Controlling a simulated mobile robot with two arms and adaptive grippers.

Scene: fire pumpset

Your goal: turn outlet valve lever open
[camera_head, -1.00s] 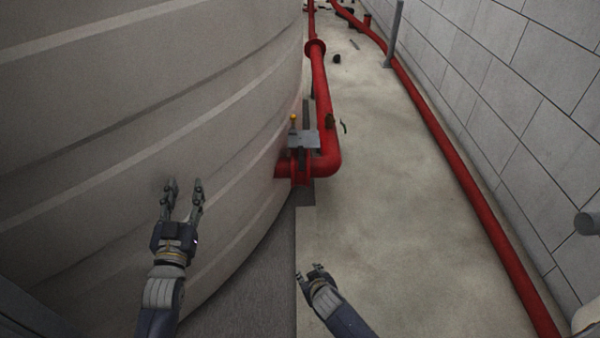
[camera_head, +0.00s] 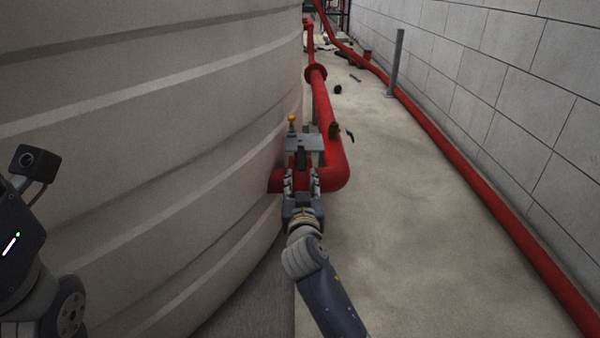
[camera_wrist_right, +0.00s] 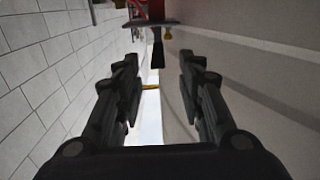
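The outlet valve sits on the red pipe beside the tank, with a grey plate (camera_head: 305,143) on top and a small orange-yellow knob (camera_head: 291,119) above it. A dark lever-like piece (camera_head: 302,158) shows just below the plate; it also seems to show in the right wrist view as a black bar (camera_wrist_right: 157,54). My right gripper (camera_head: 301,180) is open, its fingers pointing at the valve. In the right wrist view its fingers (camera_wrist_right: 160,78) stand apart with nothing between them, short of the black bar. My left arm is at the far left; its fingers are out of frame.
The curved tank wall (camera_head: 150,130) fills the left side, close to the valve. A red pipe (camera_head: 322,98) runs back from the valve. Another red pipe (camera_head: 470,175) follows the block wall (camera_head: 510,90). The concrete floor (camera_head: 400,230) between is mostly clear.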

